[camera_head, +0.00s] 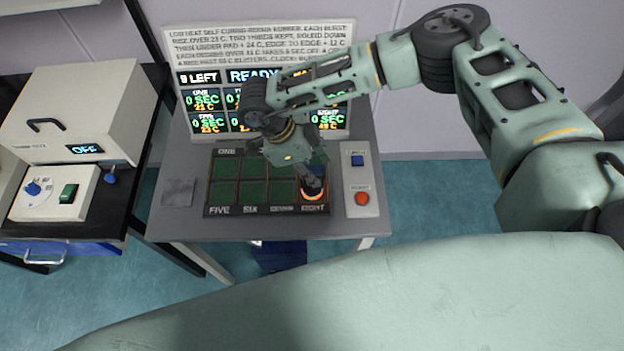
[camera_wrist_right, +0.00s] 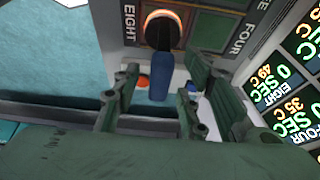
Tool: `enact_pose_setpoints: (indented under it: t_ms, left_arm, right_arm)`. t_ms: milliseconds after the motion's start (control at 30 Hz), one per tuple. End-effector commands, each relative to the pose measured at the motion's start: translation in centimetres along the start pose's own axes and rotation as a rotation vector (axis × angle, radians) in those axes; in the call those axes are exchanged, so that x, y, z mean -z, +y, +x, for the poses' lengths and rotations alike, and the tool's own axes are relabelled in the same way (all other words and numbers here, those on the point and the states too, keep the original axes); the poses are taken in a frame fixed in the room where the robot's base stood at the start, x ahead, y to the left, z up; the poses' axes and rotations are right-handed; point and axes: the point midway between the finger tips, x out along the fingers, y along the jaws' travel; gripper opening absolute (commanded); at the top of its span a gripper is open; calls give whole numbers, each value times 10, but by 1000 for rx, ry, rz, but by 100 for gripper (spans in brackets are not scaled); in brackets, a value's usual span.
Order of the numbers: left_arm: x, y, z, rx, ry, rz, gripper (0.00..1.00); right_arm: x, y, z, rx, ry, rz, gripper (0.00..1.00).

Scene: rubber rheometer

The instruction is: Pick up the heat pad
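The heat pad appears to be the round piece with a glowing orange rim (camera_head: 312,196) on the square marked EIGHT, at the front right of the labelled board (camera_head: 265,211). In the right wrist view its glowing end (camera_wrist_right: 163,17) joins a dark stem and a blue handle (camera_wrist_right: 163,75) that points toward my gripper. My right gripper (camera_head: 308,178) reaches down over the pad. In the wrist view its fingers (camera_wrist_right: 165,95) stand apart on either side of the handle, with gaps visible. Contact is not visible. My left gripper is not in view.
A display panel (camera_head: 250,45) stands behind the board. A strip with a blue button (camera_head: 358,160) and a red button (camera_head: 362,198) lies to the right. A beige oven (camera_head: 75,110) showing OFF stands on the left bench. A grey square (camera_head: 178,192) lies left of the board.

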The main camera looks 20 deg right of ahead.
Motion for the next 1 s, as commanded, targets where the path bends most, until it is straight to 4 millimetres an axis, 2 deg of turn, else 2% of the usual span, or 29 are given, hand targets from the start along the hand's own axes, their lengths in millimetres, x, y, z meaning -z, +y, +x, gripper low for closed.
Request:
enact_pose_setpoints:
  t_ms: [33, 100, 233, 500, 667, 1000]
  left_arm:
    - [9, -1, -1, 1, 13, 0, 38]
    - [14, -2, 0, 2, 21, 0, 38]
    - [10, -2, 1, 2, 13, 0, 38]
    - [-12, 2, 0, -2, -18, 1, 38]
    - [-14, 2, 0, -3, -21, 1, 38]
    - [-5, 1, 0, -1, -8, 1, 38]
  right_arm:
    - [0, 0, 1, 0, 0, 0, 39]
    - [0, 0, 2, 0, 0, 0, 39]
    - [0, 0, 2, 0, 0, 0, 37]
    - [0, 0, 2, 0, -1, 0, 14]
    - [0, 0, 1, 0, 0, 0, 0]
    - [0, 0, 1, 0, 0, 0, 0]
